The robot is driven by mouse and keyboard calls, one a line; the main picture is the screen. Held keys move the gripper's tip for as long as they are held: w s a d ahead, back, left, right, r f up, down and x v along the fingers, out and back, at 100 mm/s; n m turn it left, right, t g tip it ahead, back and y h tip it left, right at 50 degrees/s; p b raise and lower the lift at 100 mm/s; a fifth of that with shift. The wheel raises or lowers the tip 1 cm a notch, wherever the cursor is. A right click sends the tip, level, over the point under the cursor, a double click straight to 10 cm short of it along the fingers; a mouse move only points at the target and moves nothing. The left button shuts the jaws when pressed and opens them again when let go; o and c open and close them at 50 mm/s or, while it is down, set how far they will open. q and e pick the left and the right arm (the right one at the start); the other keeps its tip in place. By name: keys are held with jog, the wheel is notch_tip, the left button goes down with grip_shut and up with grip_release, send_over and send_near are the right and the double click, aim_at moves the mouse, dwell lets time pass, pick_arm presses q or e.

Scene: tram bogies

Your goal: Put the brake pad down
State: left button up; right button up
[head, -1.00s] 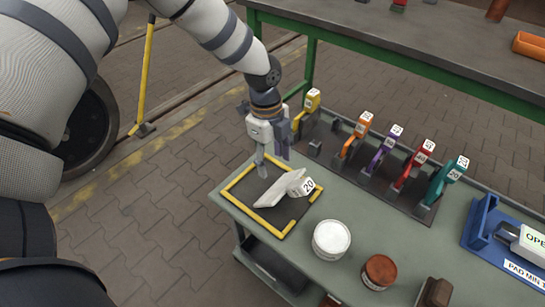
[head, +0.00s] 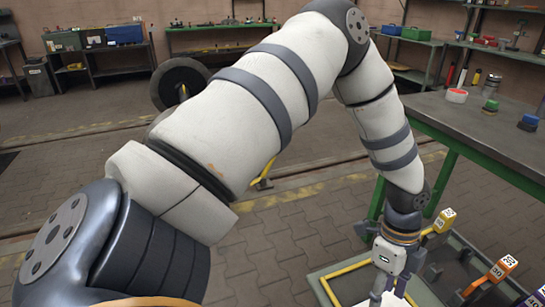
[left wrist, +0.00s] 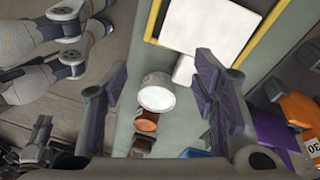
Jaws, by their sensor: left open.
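The pale brake pad (left wrist: 208,25) lies in the yellow-edged tray (left wrist: 153,20) on the green-grey bench, seen in the left wrist view. In the head view only a strip of the pad (head: 385,301) shows at the bottom edge, and the rest is cut off. My left gripper (head: 391,289) is above the tray, pointing down. In the left wrist view its two fingers (left wrist: 163,85) stand wide apart with nothing held between them. The pad is apart from the fingers there.
Tagged yellow (head: 445,220) and orange (head: 503,268) holders stand to the right of the gripper. A green-framed table (head: 480,125) stands behind.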

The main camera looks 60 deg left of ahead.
pick_arm(q)
jog(key=s+d+f+n+g, duration=0.1)
jog(key=s+d+f+n, duration=0.1)
jog(key=s+f+n, duration=0.5)
jog(key=s+d+f+n+g, duration=0.1)
jog(key=s+d+f, duration=0.3)
jog(key=s, duration=0.8)
jog(key=s+a+n+y, duration=0.1)
jog(key=s+a+n, duration=0.2)
jog(key=s, duration=0.3)
jog(key=s+a+n+y+p, duration=0.1)
jog(key=s+a+n, duration=0.1)
jog(key=s+n, duration=0.2)
jog(key=shift+s+a+r+n+t, duration=0.3)
jog(key=shift+s+a, duration=0.1)
jog(key=shift+s, duration=1.25)
pick_arm(e)
jog(key=shift+w+r+t, duration=0.4)
jog(key=shift+w+r, duration=0.45)
jog(key=shift+w, duration=0.1)
